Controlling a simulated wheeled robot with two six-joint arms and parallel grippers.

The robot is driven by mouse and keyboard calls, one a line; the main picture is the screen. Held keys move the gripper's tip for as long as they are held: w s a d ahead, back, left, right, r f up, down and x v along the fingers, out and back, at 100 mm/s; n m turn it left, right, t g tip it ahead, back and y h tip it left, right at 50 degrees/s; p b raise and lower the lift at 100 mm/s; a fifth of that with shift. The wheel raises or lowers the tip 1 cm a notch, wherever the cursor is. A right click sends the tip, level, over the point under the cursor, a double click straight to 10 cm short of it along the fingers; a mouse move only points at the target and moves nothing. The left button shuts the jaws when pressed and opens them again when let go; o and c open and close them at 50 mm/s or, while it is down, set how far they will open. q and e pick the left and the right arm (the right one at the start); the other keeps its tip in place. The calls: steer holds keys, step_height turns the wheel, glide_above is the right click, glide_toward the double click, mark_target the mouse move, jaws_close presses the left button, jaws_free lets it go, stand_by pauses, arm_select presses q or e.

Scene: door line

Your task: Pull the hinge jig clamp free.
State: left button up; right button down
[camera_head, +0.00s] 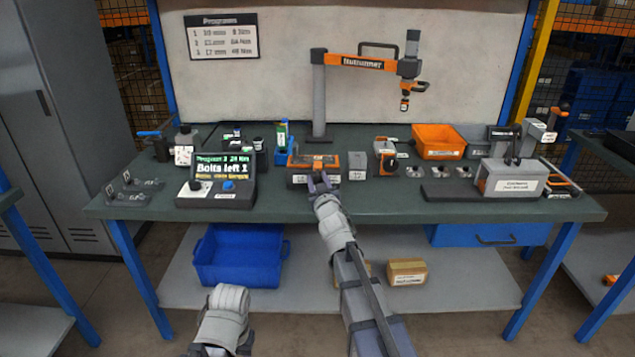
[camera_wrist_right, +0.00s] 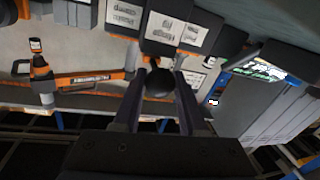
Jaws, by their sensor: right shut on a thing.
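The hinge jig clamp (camera_head: 328,161) is an orange and dark block on the bench, with white labels on its front. In the right wrist view its dark labelled body (camera_wrist_right: 170,32) fills the top middle, with a dark round knob (camera_wrist_right: 159,83) sticking out towards me. My right gripper (camera_head: 321,182) reaches the front of the clamp. In the right wrist view my right gripper (camera_wrist_right: 159,92) has its two fingers on either side of the knob, shut on it. Of my left arm only a pale link shows at the bottom of the head view; its gripper is out of the picture.
A screen box (camera_head: 216,180) reading "Bolts left 1" stands to the left. A small grey block (camera_head: 357,165) is close on the right. An orange bin (camera_head: 438,141) and a white-labelled fixture (camera_head: 513,178) are further right. A nutrunner (camera_head: 405,88) hangs above the bench.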

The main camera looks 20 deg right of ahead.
steer(key=shift+s, duration=0.2)
steer(key=shift+c, duration=2.3)
jaws_free()
steer(key=shift+s, duration=0.1)
steer(key=s, duration=0.7)
steer(key=shift+s+a, duration=0.35)
